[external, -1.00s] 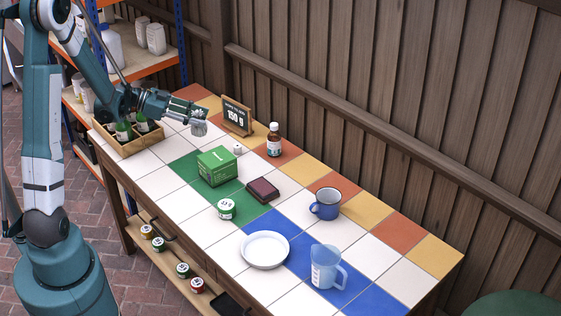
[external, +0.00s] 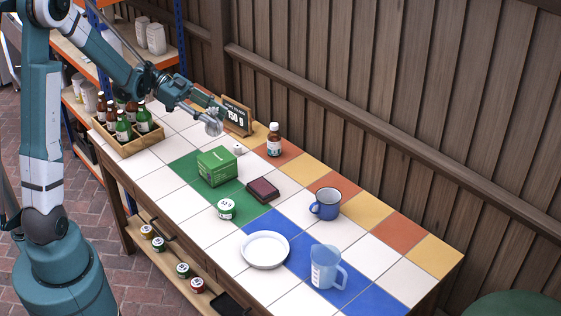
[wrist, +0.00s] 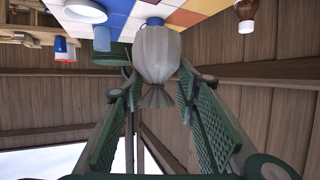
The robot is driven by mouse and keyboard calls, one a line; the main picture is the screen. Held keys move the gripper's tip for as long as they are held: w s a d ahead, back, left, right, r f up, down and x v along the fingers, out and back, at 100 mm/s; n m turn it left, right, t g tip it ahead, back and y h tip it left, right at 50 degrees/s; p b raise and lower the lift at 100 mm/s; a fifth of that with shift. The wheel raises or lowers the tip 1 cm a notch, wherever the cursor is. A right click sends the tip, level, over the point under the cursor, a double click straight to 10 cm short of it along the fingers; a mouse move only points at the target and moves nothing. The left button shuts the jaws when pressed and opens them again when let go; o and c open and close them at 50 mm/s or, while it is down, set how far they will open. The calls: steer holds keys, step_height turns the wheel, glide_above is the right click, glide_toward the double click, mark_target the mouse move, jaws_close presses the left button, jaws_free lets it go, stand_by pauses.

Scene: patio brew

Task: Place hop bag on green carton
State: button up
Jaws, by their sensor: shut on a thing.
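The hop bag (wrist: 157,55) is a pale grey-white cloth pouch with a gathered neck. In the wrist view its neck end lies between the two green ridged fingers of my gripper (wrist: 155,100). In the external view my gripper (external: 208,117) holds the bag (external: 214,128) above the table, in front of the 150 g sign. The green carton (external: 217,166) stands on green tiles, nearer the camera and just below the bag in the picture. Its top is bare. The bag is apart from the carton.
A small white object (external: 237,149) sits right behind the carton. A brown bottle (external: 274,140), the sign (external: 237,116), a dark red block (external: 262,190) and a round tin (external: 226,209) stand around it. A wooden bottle crate (external: 128,142) is at left.

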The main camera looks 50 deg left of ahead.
mark_target(215, 131)
steer(key=shift+f+b, duration=0.8)
steer(key=shift+f, duration=2.35)
steer(key=shift+f+b, duration=0.5)
steer(key=shift+f, duration=1.35)
steer(key=shift+c, duration=0.2)
steer(key=o, duration=0.3)
steer(key=shift+f, duration=0.15)
steer(key=o, duration=0.5)
